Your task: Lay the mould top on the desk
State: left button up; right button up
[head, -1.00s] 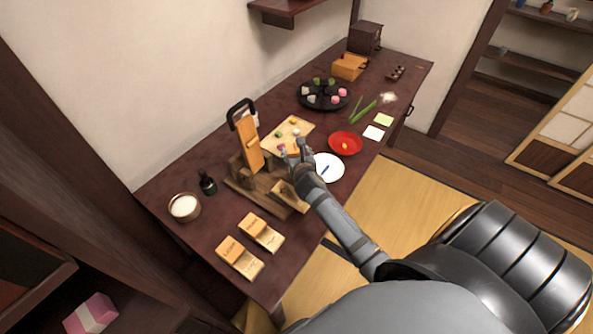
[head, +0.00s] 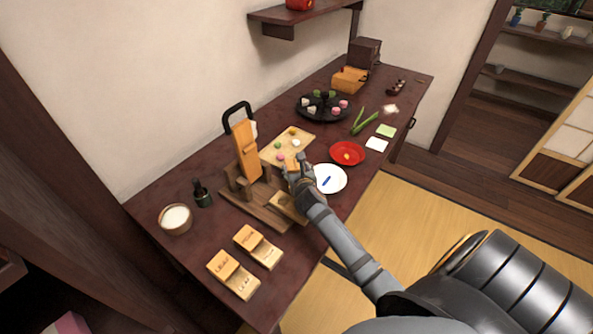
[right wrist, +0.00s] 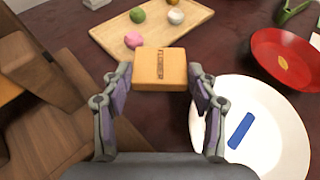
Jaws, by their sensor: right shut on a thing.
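The mould top, a small light-wood block with dark engraved marks (right wrist: 160,68), is between the fingers of my right gripper (right wrist: 158,88) in the right wrist view. The gripper is shut on it. In the head view the right gripper (head: 297,168) is over the desk (head: 190,242), between the wooden press stand and the white plate. The block is mostly hidden there by the fingers. Whether it touches the desk cannot be told. My left gripper is not in view.
The white plate (head: 337,187) with a blue strip is right of the gripper. A light board (head: 298,138) with small coloured balls lies beyond. The wooden press stand (head: 243,199) is at left. A red dish (head: 347,148) is beyond the plate. Bare desk shows between board and plate.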

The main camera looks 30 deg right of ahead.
jog(key=shift+f, duration=0.55)
jog(key=o, duration=1.1)
jog(key=shift+s+f, duration=0.1)
jog(key=shift+f, duration=0.05)
jog(key=shift+o, duration=0.2)
jog(key=shift+f, duration=0.1)
jog(key=shift+r, duration=0.6)
jog(key=v, duration=0.4)
jog(key=p+v, duration=0.1)
jog(key=v, duration=0.7)
jog(key=shift+r, duration=0.35)
jog(key=shift+d, duration=0.1)
jog(key=shift+f, duration=0.1)
